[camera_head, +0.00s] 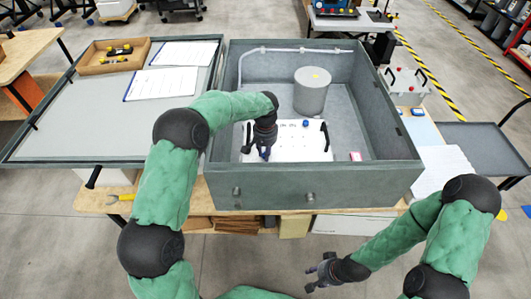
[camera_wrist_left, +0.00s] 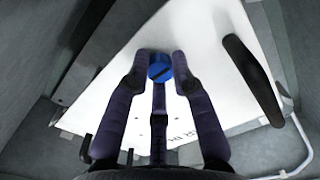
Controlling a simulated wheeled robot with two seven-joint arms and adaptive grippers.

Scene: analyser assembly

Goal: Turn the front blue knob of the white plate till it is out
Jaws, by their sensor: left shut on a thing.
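The white plate (camera_head: 306,148) lies in the grey open box, and it fills much of the left wrist view (camera_wrist_left: 205,65). My left gripper (camera_head: 265,153) points down over the plate's front left part. In the left wrist view its dark fingers (camera_wrist_left: 160,74) are shut on the front blue knob (camera_wrist_left: 159,66), whose slotted top shows between the fingertips. In the head view the gripper mostly hides that knob. Another blue knob (camera_head: 305,124) sits further back on the plate. My right gripper (camera_head: 314,273) is empty in front of the box, with its fingers apart.
The plate has black handles, one (camera_head: 325,136) on its right side. A grey cylinder (camera_head: 312,92) stands behind it in the box (camera_head: 310,186). A small pink-and-white item (camera_head: 355,157) lies right of the plate. The box walls surround my left gripper.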

